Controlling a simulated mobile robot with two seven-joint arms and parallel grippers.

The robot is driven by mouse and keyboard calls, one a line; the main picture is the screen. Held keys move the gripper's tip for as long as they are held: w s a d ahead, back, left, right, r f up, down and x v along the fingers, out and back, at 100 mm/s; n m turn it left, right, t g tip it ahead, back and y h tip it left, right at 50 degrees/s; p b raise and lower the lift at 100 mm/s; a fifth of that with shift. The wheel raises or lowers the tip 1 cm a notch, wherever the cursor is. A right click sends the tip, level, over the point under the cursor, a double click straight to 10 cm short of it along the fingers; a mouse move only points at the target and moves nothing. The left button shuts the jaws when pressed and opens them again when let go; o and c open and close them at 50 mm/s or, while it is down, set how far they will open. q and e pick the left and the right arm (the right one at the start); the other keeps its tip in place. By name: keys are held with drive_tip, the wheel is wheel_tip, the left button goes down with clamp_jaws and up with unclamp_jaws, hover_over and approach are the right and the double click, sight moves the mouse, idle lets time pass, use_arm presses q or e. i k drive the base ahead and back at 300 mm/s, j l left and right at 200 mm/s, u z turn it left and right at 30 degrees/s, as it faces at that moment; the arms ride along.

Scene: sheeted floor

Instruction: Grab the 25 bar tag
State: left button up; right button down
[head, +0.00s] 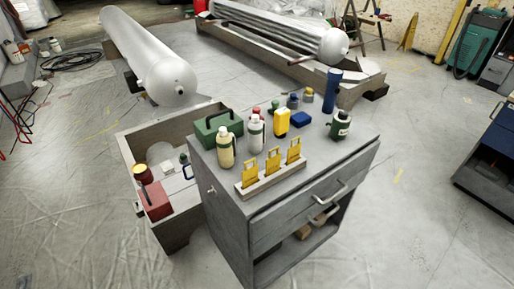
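Three yellow tags stand upright in a pale slotted rack (270,184) on top of a grey drawer cabinet (222,215). They are the left tag (249,173), the middle tag (273,161) and the right tag (294,151). Each has a loop-shaped top. Any lettering is too small to read, so I cannot tell which one is the 25 bar tag. The rack is close to the cabinet's front edge, above the drawers. Neither of my grippers shows in the head view.
Behind the rack stand a cream bottle (226,152), a white bottle (256,134), a yellow container (281,124) and a green box (209,130). A green bottle (340,126) and blue cylinder (332,92) stand right. A trough (180,226) adjoins the cabinet's left.

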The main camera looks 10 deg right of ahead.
sight(293, 152)
drive_tip(key=i+l+u, duration=0.15)
drive_tip(key=l+u, duration=0.3)
drive_tip(key=l, duration=0.6)
drive_tip(key=l+u, duration=0.5)
drive_tip(key=l, duration=0.5)
